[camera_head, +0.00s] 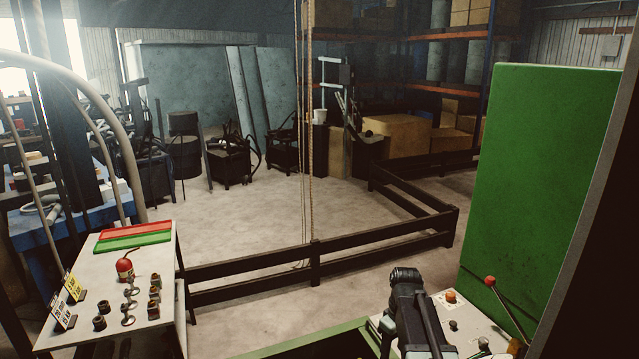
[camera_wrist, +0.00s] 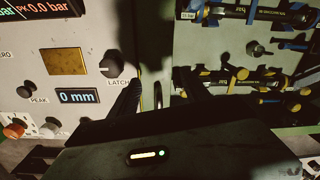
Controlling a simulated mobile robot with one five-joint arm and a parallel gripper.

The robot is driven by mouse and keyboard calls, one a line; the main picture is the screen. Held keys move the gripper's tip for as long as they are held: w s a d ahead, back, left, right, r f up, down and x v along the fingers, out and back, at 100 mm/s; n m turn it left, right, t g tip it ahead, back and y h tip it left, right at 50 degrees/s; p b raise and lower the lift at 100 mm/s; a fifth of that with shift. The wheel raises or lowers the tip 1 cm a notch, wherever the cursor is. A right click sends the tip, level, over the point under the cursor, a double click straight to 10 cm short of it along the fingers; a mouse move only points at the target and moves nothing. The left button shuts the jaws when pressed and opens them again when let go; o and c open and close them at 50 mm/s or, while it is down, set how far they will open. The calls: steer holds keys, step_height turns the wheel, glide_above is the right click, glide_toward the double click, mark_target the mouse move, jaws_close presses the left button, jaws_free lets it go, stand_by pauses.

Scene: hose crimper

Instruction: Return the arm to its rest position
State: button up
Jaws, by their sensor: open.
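My gripper (camera_wrist: 158,96) shows in the wrist view, with its dark body across the bottom and its dark fingers pointing away from me. It is open, and I see nothing held between the fingers. It is in front of a control panel (camera_wrist: 25,75) and a rack panel (camera_wrist: 225,45). My arm (camera_head: 408,305) shows at the bottom of the head view, right of centre, bent and beside the machine's control top. The fingertips cannot be made out in the head view.
The control panel has a black LATCH knob (camera_wrist: 112,64) and a display (camera_wrist: 77,96) reading 0 mm. Blue-and-yellow tools (camera_wrist: 240,75) hang at right. A green panel (camera_head: 535,190) and red-knobbed lever (camera_head: 490,282) stand right of my arm. A parts table (camera_head: 105,285) is at left.

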steer(key=shift+m, duration=0.8)
steer(key=s+a, duration=0.1)
steer(key=s, duration=0.1)
steer(key=s+a+f, duration=0.1)
steer(key=s, duration=0.1)
steer(key=s+a+b, duration=0.1)
steer(key=s, duration=0.1)
steer(key=shift+s+a+f, duration=0.1)
steer(key=shift+a+f, duration=0.15)
steer(key=shift+f, duration=0.15)
steer(key=s+m, duration=0.2)
steer(key=s, duration=0.1)
steer(key=s+m, duration=0.1)
steer(key=s, duration=0.1)
steer(key=shift+a+f, duration=0.1)
steer(key=shift+a, duration=0.3)
steer(key=shift+s+d+m, duration=0.1)
steer(key=shift+m, duration=0.6)
steer(key=shift+w+m, duration=0.2)
steer(key=shift+m, duration=0.4)
